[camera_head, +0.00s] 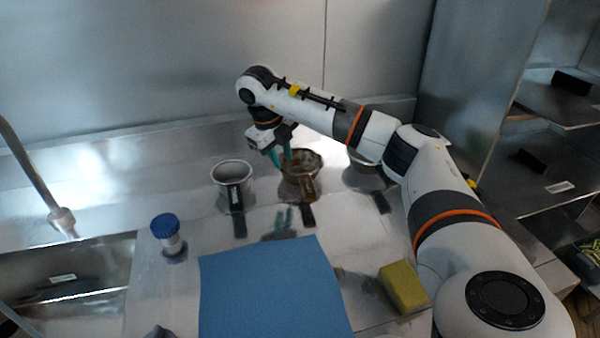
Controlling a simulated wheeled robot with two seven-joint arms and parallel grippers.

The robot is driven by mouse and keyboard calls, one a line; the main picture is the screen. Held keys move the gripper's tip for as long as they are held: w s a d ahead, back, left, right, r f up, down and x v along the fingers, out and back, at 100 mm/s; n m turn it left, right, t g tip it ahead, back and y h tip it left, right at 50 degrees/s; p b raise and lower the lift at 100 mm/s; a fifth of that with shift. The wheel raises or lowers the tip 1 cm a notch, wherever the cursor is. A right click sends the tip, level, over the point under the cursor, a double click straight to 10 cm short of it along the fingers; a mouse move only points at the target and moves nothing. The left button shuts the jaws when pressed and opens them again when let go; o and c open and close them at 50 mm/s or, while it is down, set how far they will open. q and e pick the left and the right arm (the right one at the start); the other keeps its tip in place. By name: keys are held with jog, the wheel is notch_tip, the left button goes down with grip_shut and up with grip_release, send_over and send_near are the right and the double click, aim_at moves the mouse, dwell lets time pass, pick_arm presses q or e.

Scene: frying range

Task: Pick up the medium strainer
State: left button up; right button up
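Three handled vessels stand in a row on the steel counter. The middle one (307,185) is brownish, with its dark handle pointing toward me; I take it for the medium strainer, though its mesh is not clear. A silvery one (231,173) with a black handle stands to its left. A third (360,178) at the right is partly hidden by my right arm. My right gripper (281,160) points down at the left rim of the middle one, its teal fingers apart. Whether they touch the rim or straddle it cannot be told. My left gripper is not in view.
A blue mat (270,290) lies in front, with a yellow sponge (403,287) to its right. A blue-capped container (167,232) stands at the left, near the sink (65,280) and faucet (35,175). A steel wall rises behind; shelves (560,180) stand at the right.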

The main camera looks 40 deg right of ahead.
aim_at(286, 173)
jog(key=p+x, duration=0.1)
jog(key=x, duration=0.5)
jog(key=shift+f, duration=0.35)
grip_shut()
